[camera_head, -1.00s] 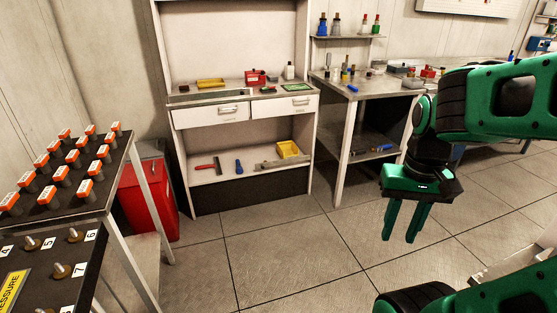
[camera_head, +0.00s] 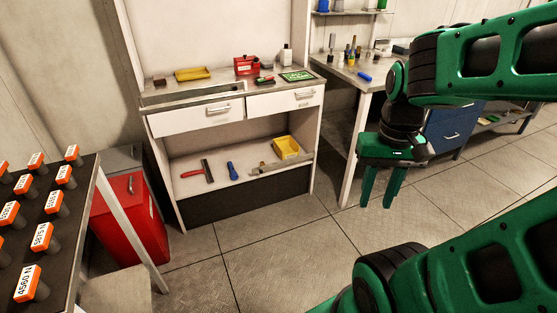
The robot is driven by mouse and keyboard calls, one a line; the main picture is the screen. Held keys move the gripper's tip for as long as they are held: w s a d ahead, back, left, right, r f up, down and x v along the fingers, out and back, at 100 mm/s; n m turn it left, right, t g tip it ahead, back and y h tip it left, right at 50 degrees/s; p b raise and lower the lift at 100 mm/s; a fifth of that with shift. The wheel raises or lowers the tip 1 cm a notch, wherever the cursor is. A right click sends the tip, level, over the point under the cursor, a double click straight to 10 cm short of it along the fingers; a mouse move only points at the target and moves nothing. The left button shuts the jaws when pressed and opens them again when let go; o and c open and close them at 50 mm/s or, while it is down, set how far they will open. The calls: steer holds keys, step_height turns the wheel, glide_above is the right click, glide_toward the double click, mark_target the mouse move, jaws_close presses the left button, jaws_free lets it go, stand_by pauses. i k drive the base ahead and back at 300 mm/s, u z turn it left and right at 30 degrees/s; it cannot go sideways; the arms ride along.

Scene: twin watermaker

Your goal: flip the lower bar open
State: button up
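The white cabinet (camera_head: 165,122) stands ahead, with two drawers above an open lower shelf. A grey bar-like strip (camera_head: 294,163) lies along the front right of that lower shelf. Another dark strip (camera_head: 192,98) runs along the front of the counter at left. I cannot tell which, if either, is the lower bar. My gripper (camera_head: 377,205) is at the right, pointing down over the floor, with a gap between its two fingers and nothing held. It is apart from the cabinet.
A red bin (camera_head: 128,222) stands left of the cabinet. A rack (camera_head: 65,235) with orange-labelled pieces is at the left edge. A workbench (camera_head: 350,88) with tools is behind my gripper. The floor (camera_head: 250,265) before the cabinet is clear.

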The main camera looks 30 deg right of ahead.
mark_target(260, 169)
steer(key=u, duration=0.2)
steer(key=i, duration=0.1)
steer(key=z, duration=0.8)
steer(key=k, duration=1)
steer(key=z, duration=0.25)
steer(key=i, duration=2.5)
